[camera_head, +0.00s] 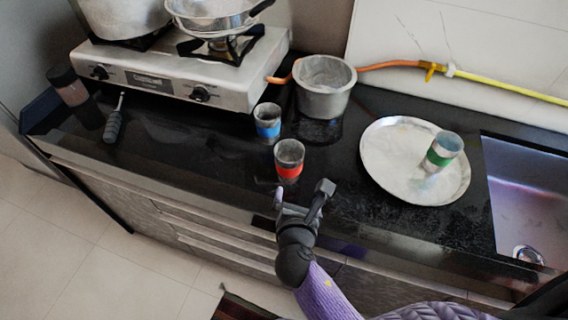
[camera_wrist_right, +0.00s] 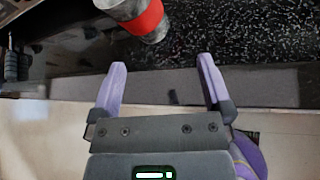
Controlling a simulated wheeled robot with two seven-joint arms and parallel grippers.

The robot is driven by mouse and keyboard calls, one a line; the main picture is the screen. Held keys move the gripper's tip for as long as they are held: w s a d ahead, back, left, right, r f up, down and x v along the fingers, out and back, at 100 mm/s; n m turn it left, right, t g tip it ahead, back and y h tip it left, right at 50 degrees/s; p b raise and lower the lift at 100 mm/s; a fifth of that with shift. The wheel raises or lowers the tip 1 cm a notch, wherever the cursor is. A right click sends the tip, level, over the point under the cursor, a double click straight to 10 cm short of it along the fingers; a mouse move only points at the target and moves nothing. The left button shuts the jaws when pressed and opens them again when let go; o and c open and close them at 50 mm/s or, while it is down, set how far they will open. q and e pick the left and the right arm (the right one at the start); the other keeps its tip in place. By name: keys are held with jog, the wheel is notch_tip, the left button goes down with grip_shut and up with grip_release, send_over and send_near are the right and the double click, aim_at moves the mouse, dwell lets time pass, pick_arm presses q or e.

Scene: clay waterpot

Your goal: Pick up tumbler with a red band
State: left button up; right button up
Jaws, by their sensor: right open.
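The tumbler with a red band (camera_head: 289,161) is a grey metal cup standing upright on the black counter near its front edge. It also shows at the top of the right wrist view (camera_wrist_right: 140,17), cut off by the frame. My right gripper (camera_head: 299,193) is open and empty, at the counter's front edge just in front of the tumbler and apart from it. In the right wrist view its two purple fingers (camera_wrist_right: 162,75) are spread wide, with the tumbler beyond the fingertips. My left gripper is not in view.
A blue-banded tumbler (camera_head: 268,122) stands behind and left of the red-banded one. A grey pot (camera_head: 324,88) is behind it. A green-banded tumbler (camera_head: 443,150) stands on a round metal plate (camera_head: 390,168), left of the sink (camera_head: 530,195). A stove (camera_head: 180,85) and screwdriver-like tool (camera_head: 113,124) are left.

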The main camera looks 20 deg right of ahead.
aim_at(289, 173)
jog(key=n, duration=0.1)
jog(key=w+a+n, duration=0.1)
jog(key=n, duration=0.1)
jog(key=shift+w+a+r+t+y, duration=0.1)
jog(key=shift+a+r+t+y, duration=0.1)
jog(key=shift+t+y, duration=0.1)
jog(key=shift+n, duration=0.3)
jog(key=b+x, duration=0.2)
jog(key=x, duration=0.3)
jog(key=shift+w+d, duration=0.1)
jog(key=shift+w, duration=0.1)
jog(key=b+x, duration=0.2)
jog(key=x, duration=0.3)
jog(key=shift+w, duration=0.1)
jog(key=shift+s+r, duration=0.2)
jog(key=c, duration=0.4)
grip_shut()
